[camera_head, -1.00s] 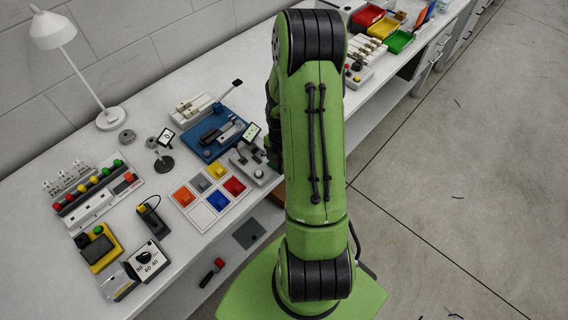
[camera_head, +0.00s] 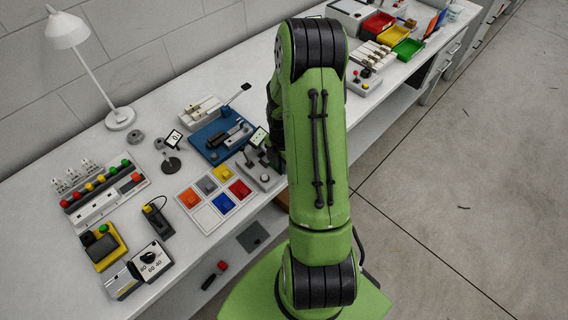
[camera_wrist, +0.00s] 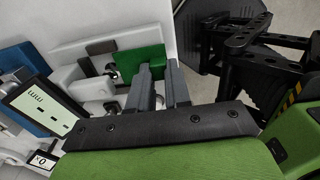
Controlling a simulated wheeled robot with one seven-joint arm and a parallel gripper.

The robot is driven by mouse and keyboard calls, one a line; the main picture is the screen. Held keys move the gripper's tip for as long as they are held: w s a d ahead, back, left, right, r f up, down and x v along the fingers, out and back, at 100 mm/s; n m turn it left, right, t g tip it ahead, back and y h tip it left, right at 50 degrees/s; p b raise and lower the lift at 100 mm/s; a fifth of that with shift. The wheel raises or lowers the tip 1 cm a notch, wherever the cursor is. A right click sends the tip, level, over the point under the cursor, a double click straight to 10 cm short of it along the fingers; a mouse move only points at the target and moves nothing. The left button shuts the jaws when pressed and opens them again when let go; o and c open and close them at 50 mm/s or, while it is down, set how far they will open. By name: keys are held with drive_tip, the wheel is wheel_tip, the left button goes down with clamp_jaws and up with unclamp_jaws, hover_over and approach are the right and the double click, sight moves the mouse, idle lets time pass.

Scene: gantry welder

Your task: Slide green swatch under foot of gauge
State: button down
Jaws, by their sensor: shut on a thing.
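The green swatch (camera_wrist: 139,61) is a flat green plate in the wrist view. My gripper (camera_wrist: 161,68) is shut on its near edge. The swatch's left edge lies close beside the gauge's small dark foot (camera_wrist: 112,71); I cannot tell whether any of it is under the foot. The gauge (camera_wrist: 85,88) has pale grey blocks and a tilted "mm" display (camera_wrist: 45,112). In the head view the gauge (camera_head: 261,176) stands on the bench left of my arm, with its display (camera_head: 260,137) above. There my arm hides the swatch and the fingers.
A white tray of coloured squares (camera_head: 213,212) lies left of the gauge. A blue fixture (camera_head: 213,153) stands behind it. A round-based stand with a small display (camera_head: 173,163) is farther left. The bench front edge is close to my arm.

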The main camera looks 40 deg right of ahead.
drive_tip(key=shift+w, duration=1.35)
drive_tip(key=shift+w+r, duration=0.1)
drive_tip(key=shift+w, duration=0.25)
drive_tip(key=c, duration=1.1)
unclamp_jaws()
drive_tip(key=shift+a, duration=0.1)
drive_tip(key=shift+o, duration=0.5)
drive_tip(key=shift+r, duration=0.15)
wheel_tip(320, 180, up, 15)
drive_tip(key=p, duration=0.2)
drive_tip(key=shift+s, duration=0.3)
drive_tip(key=shift+r, duration=0.1)
